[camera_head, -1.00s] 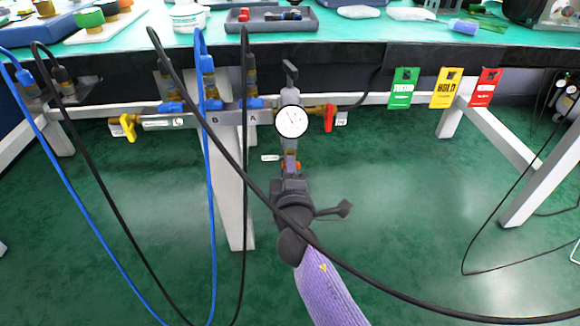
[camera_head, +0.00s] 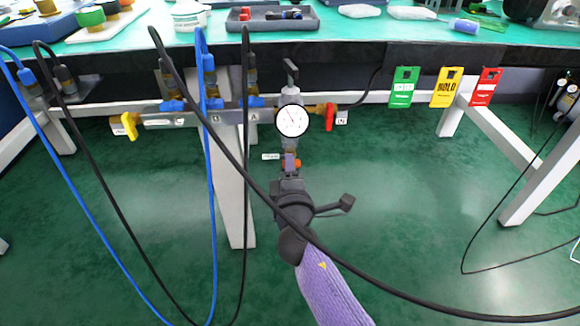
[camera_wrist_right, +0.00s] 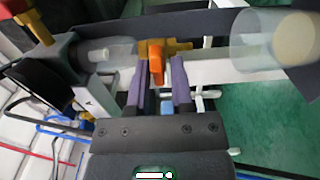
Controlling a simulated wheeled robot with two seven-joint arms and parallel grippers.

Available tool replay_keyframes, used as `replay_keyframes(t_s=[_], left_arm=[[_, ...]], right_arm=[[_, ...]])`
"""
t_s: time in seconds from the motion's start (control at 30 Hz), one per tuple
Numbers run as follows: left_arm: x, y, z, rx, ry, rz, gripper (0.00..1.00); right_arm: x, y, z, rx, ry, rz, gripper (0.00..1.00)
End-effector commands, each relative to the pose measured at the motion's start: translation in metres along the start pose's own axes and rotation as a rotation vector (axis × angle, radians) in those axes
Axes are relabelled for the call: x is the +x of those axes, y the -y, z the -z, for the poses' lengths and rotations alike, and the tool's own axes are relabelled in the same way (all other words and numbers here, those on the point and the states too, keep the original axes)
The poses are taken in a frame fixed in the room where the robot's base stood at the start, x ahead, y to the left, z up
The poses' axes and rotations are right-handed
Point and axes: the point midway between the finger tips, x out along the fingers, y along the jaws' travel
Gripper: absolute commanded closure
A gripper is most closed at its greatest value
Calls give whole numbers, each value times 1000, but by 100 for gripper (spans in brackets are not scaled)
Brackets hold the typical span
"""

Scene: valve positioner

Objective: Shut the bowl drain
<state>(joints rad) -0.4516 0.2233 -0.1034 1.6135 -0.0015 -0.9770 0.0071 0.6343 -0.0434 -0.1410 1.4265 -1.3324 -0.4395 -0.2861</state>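The bowl drain's small orange handle (camera_head: 297,164) sits low under the round pressure gauge (camera_head: 292,121) in the head view. In the right wrist view the orange handle (camera_wrist_right: 156,62) stands on a gold fitting at the end of a clear cylinder (camera_wrist_right: 107,54), which looks like the bowl. My right gripper (camera_head: 290,163) reaches up to it from below. In the right wrist view the gripper (camera_wrist_right: 164,72) is open, its two purple-grey fingers either side of the handle. The handle is nearer the left finger; contact is unclear. My left gripper is out of view.
A red handle (camera_head: 329,117) is right of the gauge, and a yellow handle (camera_head: 129,125) is at the rail's left end. Black hose (camera_head: 232,170) crosses in front of my right wrist. A second clear cylinder (camera_wrist_right: 270,40) is at right in the wrist view.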

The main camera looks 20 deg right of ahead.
Motion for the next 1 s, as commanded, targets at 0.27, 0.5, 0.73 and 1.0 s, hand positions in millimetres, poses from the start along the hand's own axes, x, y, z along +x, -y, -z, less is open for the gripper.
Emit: replay_keyframes(t_s=[0.27, 0.5, 0.73, 1.0], left_arm=[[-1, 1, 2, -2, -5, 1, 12], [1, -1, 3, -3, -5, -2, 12], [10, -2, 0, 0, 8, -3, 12], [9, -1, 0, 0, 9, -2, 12]], right_arm=[[0, -1, 0, 2, 1, -2, 50], [0, -1, 0, 57, 1, -4, 50], [0, -2, -2, 724, 5, -3, 50], [0, -5, -4, 1349, 1, -4, 50]])
